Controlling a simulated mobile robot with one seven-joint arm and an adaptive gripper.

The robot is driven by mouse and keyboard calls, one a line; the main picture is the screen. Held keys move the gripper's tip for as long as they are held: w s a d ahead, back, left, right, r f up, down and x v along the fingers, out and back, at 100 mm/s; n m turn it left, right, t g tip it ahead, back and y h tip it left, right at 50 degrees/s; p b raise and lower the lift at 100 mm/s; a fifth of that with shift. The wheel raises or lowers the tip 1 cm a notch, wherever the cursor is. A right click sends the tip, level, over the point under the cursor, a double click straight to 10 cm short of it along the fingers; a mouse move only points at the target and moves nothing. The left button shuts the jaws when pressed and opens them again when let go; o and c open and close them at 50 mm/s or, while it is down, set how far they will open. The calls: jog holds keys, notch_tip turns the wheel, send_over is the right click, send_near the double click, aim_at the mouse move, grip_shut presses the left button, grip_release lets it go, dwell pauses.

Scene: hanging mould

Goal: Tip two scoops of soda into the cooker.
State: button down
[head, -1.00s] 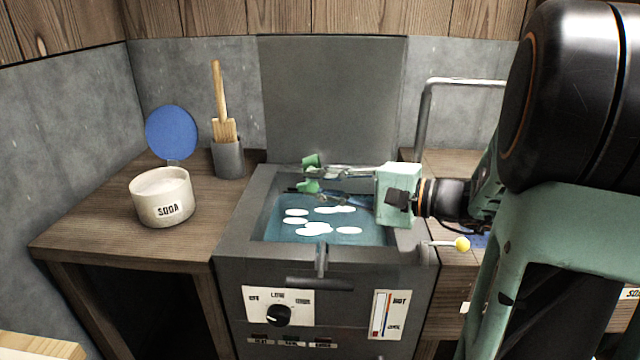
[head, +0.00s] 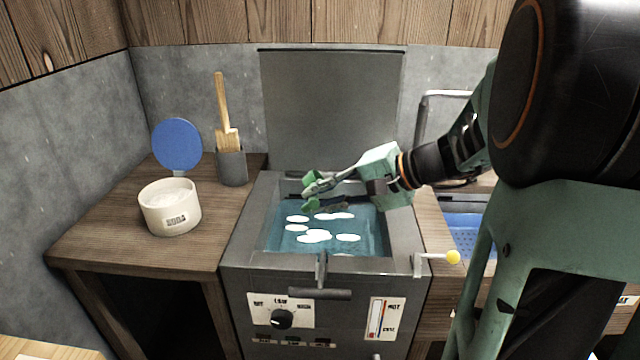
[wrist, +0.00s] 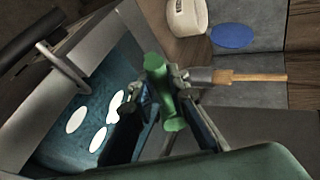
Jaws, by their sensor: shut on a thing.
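My gripper (head: 315,190) is over the back part of the cooker's open basin, slanting down to the left. It is shut on a small green piece (wrist: 160,90), apparently the scoop; its green ends (head: 312,205) show at the fingertips in the head view. Whether it holds any soda cannot be told. The cooker (head: 240,245) is a grey box with its lid (head: 330,105) standing up behind. Blue liquid (head: 285,245) with several white patches (head: 314,236) fills its basin. The white soda tub (head: 170,212) stands on the left counter with white powder inside and its blue lid (head: 177,144) raised.
A brush (head: 226,130) stands in a grey cup (head: 232,166) at the back of the left counter (head: 120,225). A yellow-knobbed lever (head: 452,257) sticks out at the cooker's right. A blue perforated tray (head: 470,240) lies further right. The left counter's front is clear.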

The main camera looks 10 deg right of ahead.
jog(key=n+g+h+p, duration=0.1)
jog(key=h+p, duration=0.1)
jog(key=p, duration=0.2)
jog(key=r+g+h+p, duration=0.1)
jog(key=p, duration=0.3)
jog(key=shift+a+r+n+h, duration=0.1)
jog(key=shift+r+n+h, duration=0.05)
jog(key=shift+n+h, duration=0.25)
jog(key=g+h+p, duration=0.1)
jog(key=p, duration=0.3)
jog(key=n+g+h+p, duration=0.1)
jog(key=h+p, duration=0.1)
jog(key=p, duration=0.3)
jog(key=shift+r, duration=0.2)
jog(key=shift+f+h+p, duration=0.15)
jog(key=shift+h+p, duration=0.25)
jog(key=shift+p, duration=0.15)
jog(key=shift+s+f, duration=0.1)
jog(key=shift+f, duration=0.05)
